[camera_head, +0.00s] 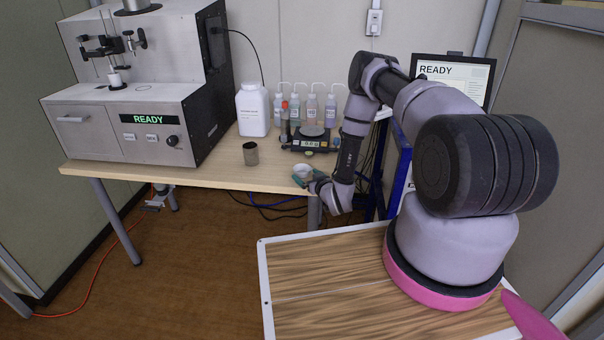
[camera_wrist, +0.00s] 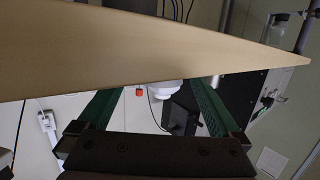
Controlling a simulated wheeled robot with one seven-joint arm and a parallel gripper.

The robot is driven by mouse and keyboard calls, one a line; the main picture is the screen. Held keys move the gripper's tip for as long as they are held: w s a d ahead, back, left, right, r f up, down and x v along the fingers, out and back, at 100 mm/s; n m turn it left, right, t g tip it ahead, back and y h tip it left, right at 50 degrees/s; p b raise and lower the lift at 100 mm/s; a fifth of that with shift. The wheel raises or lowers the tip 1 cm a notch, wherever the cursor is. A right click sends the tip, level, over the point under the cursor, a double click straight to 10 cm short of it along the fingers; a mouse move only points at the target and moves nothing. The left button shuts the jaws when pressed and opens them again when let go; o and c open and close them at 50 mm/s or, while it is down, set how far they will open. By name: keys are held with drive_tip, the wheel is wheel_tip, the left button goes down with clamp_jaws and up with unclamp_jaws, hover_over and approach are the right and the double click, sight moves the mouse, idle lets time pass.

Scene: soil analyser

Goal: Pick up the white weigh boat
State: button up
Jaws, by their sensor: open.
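The white weigh boat (camera_head: 303,171) is a small pale dish at the right front edge of the beige table in the head view. My gripper (camera_head: 308,181) is open at that edge, its green fingers right by the boat; I cannot tell whether they touch it. In the wrist view, the open green fingers of my gripper (camera_wrist: 158,100) point towards the table edge, with a gap between them. I cannot make out the boat there. The white shape (camera_wrist: 165,89) between the fingers looks like the top of the white jar.
The table (camera_head: 200,178) carries a dark metal cup (camera_head: 251,153), the white jar (camera_head: 252,110), several small bottles (camera_head: 311,107) and a black balance (camera_head: 311,139). The analyser (camera_head: 140,110) stands at left. Bare tabletop lies between cup and boat. The table's board (camera_wrist: 120,50) fills the upper wrist view.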

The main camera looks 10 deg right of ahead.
sight(302, 171)
drive_tip(key=x, duration=0.4)
drive_tip(key=shift+w+r, duration=0.15)
drive_tip(key=shift+w, duration=0.15)
drive_tip(key=shift+c, duration=0.3)
drive_tip(key=c, duration=0.8)
drive_tip(key=shift+r, duration=0.1)
